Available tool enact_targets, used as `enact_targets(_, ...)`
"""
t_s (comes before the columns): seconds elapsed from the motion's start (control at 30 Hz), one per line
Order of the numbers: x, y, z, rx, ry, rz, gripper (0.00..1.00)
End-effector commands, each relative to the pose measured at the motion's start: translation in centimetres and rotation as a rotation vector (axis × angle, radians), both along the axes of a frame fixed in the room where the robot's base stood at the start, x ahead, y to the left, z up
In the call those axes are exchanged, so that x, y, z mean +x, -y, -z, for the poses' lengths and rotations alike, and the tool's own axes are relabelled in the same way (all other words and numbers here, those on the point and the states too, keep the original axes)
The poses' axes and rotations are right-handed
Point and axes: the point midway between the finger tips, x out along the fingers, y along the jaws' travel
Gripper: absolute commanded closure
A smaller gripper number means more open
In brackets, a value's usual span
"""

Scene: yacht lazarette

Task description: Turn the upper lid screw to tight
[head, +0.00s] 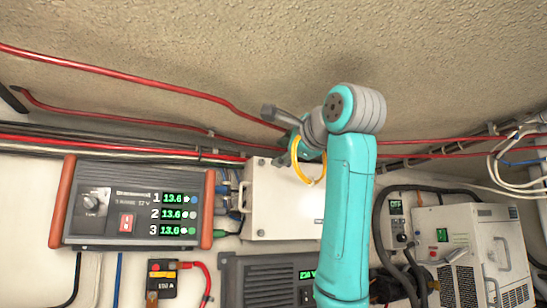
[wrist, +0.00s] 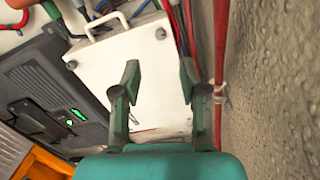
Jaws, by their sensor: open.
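A white box (head: 275,210) with a flat lid is mounted on the wall at the middle of the head view. The lid (wrist: 118,60) fills the middle of the wrist view, turned sideways. The upper lid screw (wrist: 160,33) is a small grey knob near the lid's corner; its turn position is too small to read. The lower lid screw (wrist: 72,65) sits at the other corner. My gripper (wrist: 160,78) is open and empty, its two fingers apart in front of the lid. The upper screw shows beyond the gap between the fingertips, and neither finger visibly touches it. My arm hides the box's right side in the head view.
A display unit (head: 135,205) stands left of the box, a grey unit (head: 270,280) below it and a white charger-like case (head: 475,250) at right. Red cables (head: 120,75) run along the rough hull above; one passes close to my gripper's right in the wrist view.

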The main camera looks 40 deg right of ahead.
Motion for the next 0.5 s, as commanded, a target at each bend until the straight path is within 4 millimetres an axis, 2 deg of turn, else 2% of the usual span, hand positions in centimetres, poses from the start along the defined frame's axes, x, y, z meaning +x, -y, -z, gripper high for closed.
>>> enact_targets(0.1, -1.4, -0.4, -0.1, -0.001, 0.002, 0.001, 0.57)
enact_targets(0.2, -2.0, -0.6, -0.1, -0.001, 0.001, 0.0, 0.57)
enact_targets(0.5, -2.3, -0.6, 0.0, -0.001, 0.0, 0.0, 0.57)
